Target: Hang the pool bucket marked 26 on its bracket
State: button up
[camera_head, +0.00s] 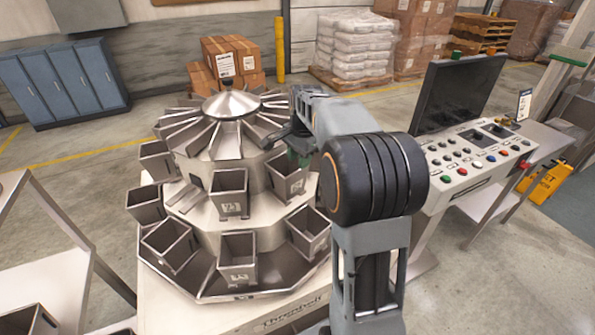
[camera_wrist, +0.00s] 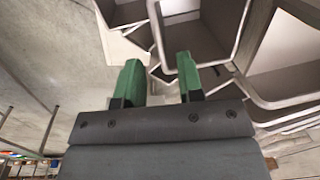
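My gripper (camera_head: 301,148) is at the right side of the weigher, above an upper bucket (camera_head: 286,184) and partly hidden by my arm. In the wrist view its two green fingertips (camera_wrist: 158,72) stand apart, with no bucket clearly held between them. An open-topped bucket (camera_wrist: 240,28) is just beyond the fingertips. Upper buckets hang at the front (camera_head: 230,196) and left (camera_head: 156,160) of the weigher. Between these two, a stretch of the upper ring (camera_head: 185,198) shows no bucket. Several marks are too small to read surely, and I cannot tell which bucket is 26.
Lower buckets (camera_head: 238,257) ring the steel weigher (camera_head: 232,103). Another bucket (camera_head: 28,320) is at the bottom left, near a steel stand (camera_head: 45,255). A control console (camera_head: 470,160) with a dark screen (camera_head: 465,92) stands to the right.

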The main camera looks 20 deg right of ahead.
jog(key=s+a+r+n+t, duration=0.1)
jog(key=s+a+r+n, duration=0.1)
jog(key=s+a+n, duration=0.3)
jog(key=s+a+r+n+t, duration=0.1)
jog(key=s+a+r+n, duration=0.15)
jog(key=s, duration=0.45)
jog(key=s+a+f+n+t, duration=0.1)
jog(key=s+a+f+n, duration=0.2)
jog(key=s+f+n, duration=0.3)
jog(key=s+n, duration=0.1)
jog(key=s, duration=0.2)
jog(key=shift+a, duration=0.15)
